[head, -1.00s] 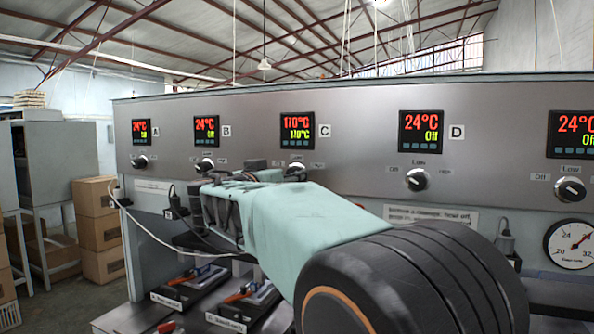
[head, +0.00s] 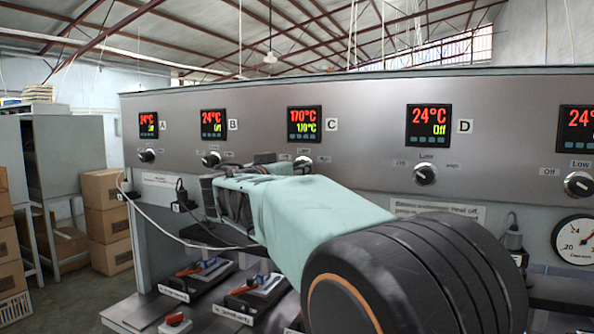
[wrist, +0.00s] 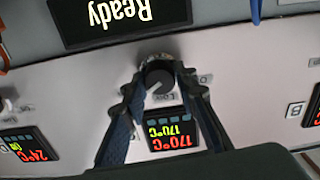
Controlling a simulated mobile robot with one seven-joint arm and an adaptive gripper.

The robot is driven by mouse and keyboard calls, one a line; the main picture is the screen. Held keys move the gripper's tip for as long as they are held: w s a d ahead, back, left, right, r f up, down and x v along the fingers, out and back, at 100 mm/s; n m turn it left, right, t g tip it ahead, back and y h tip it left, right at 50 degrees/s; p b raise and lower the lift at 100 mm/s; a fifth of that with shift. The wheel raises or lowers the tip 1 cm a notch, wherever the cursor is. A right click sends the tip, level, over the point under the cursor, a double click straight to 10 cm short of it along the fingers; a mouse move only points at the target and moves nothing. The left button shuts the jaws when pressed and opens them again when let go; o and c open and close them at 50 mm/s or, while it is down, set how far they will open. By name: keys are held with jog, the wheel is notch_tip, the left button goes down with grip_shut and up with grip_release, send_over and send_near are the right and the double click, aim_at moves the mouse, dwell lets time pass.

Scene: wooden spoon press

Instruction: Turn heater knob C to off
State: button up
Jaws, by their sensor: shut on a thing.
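Heater knob C is a round dark knob on the grey panel, under the display (head: 304,124) marked C, which reads 170°C in red and 170°C in green. In the wrist view, which is upside down, knob C (wrist: 158,76) sits between the two fingers of my gripper (wrist: 157,84). The gripper is shut on it, with a fingertip against each side. A pale pointer mark shows on the knob face, close to the Low label (wrist: 165,98). In the head view my arm and gripper partly hide this knob.
Knob A (head: 147,156), knob B (head: 211,159) and knob D (head: 425,174) sit along the same panel, under displays reading 24°C. A dark screen reading Ready (wrist: 115,17) shows in the wrist view. A pressure gauge (head: 577,241) is at the right; cardboard boxes (head: 106,205) stand at the left.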

jog(key=shift+f+n+b, duration=0.1)
jog(key=shift+n+b, duration=0.2)
jog(key=shift+b, duration=0.05)
jog(key=n, duration=2.3)
dwell(0.4)
jog(key=o, duration=1.2)
jog(key=shift+c, duration=0.2)
